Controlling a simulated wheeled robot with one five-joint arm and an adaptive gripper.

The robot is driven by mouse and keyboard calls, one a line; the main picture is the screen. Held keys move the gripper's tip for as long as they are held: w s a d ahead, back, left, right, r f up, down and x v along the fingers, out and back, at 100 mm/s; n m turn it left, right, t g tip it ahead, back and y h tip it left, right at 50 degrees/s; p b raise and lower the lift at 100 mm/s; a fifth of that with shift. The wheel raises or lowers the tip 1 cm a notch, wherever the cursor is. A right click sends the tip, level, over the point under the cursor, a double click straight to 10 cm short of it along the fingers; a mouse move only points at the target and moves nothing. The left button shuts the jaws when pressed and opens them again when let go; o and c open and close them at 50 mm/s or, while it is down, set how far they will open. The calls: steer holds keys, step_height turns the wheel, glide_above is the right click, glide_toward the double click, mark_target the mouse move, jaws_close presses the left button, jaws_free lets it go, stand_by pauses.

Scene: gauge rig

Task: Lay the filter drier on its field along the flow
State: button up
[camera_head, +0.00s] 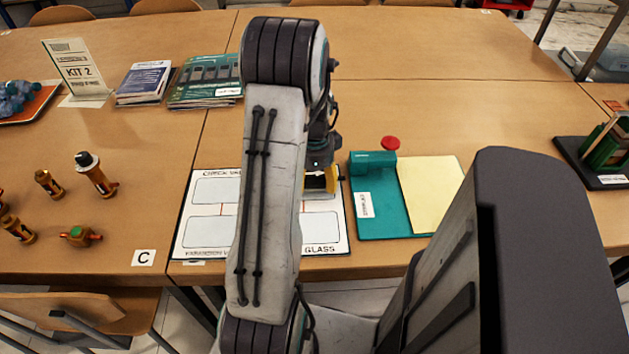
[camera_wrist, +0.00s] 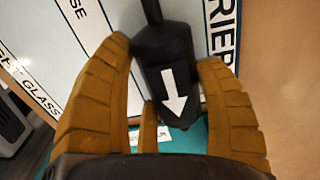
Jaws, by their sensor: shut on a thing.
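The filter drier (camera_wrist: 168,70) is a black body with a thin stub at its top end and a white arrow. In the wrist view the arrow points down the picture, toward my palm. My gripper (camera_wrist: 167,52) has its ochre fingers on either side of the drier, shut on it. The white mat (camera_head: 215,240) has printed outlined fields; the wrist view shows the letters "RIER" beside the drier. In the head view my gripper (camera_head: 328,181) is over the mat's right edge, and my arm hides part of the mat. Whether the drier touches the mat cannot be told.
A teal board (camera_head: 380,222) with a yellow pad (camera_head: 432,190) lies just right of the mat. A red knob (camera_head: 390,143) is behind it. Booklets (camera_head: 205,80) and a KIT 2 sign (camera_head: 77,70) are behind. A dark stand (camera_head: 605,150) is at far right.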

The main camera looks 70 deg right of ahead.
mark_target(314, 176)
steer(key=shift+f, duration=0.1)
steer(key=shift+f, duration=0.15)
steer(key=o, duration=1.3)
steer(key=shift+r, duration=0.2)
step_height(314, 176, up, 12)
steer(key=shift+r+p, duration=0.1)
steer(key=shift+p, duration=0.7)
